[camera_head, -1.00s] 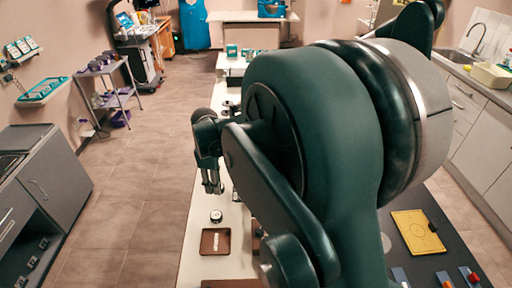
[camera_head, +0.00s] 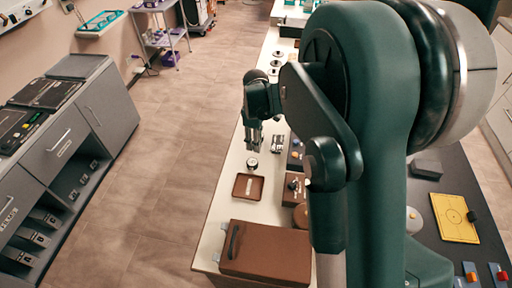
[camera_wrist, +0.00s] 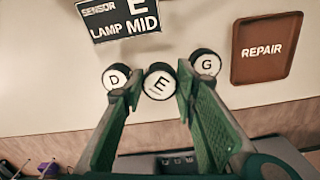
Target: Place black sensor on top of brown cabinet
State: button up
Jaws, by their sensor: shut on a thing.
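In the wrist view my gripper (camera_wrist: 158,84) is shut on a black sensor (camera_wrist: 160,82) with a white disc marked E. Two like sensors flank it, D (camera_wrist: 118,77) at the left finger and G (camera_wrist: 206,64) at the right. I cannot tell whether the held one is clear of the table. In the head view my gripper (camera_head: 254,145) hangs over the pale table near a small sensor (camera_head: 252,163), with the held sensor not distinct. A brown box-like cabinet (camera_head: 268,258) with a dark handle stands at the table's near end, its top clear.
A brown REPAIR tray (camera_wrist: 266,49) lies beside the sensors, also in the head view (camera_head: 236,187). A sign reading SENSOR E LAMP MID (camera_wrist: 125,18) is near. A small brown box (camera_head: 294,190) sits right of the tray. Grey cabinets (camera_head: 92,110) stand left across open floor.

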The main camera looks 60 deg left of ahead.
jog(key=shift+f, duration=0.15)
jog(key=shift+f, duration=1.75)
jog(key=shift+f+b, duration=0.15)
jog(key=shift+b, duration=0.15)
jog(key=o, duration=0.6)
jog(key=shift+o, duration=0.3)
jog(key=shift+r, duration=0.2)
notch_tip(320, 180, up, 12)
jog(key=shift+p, duration=0.65)
jog(key=shift+d, duration=0.1)
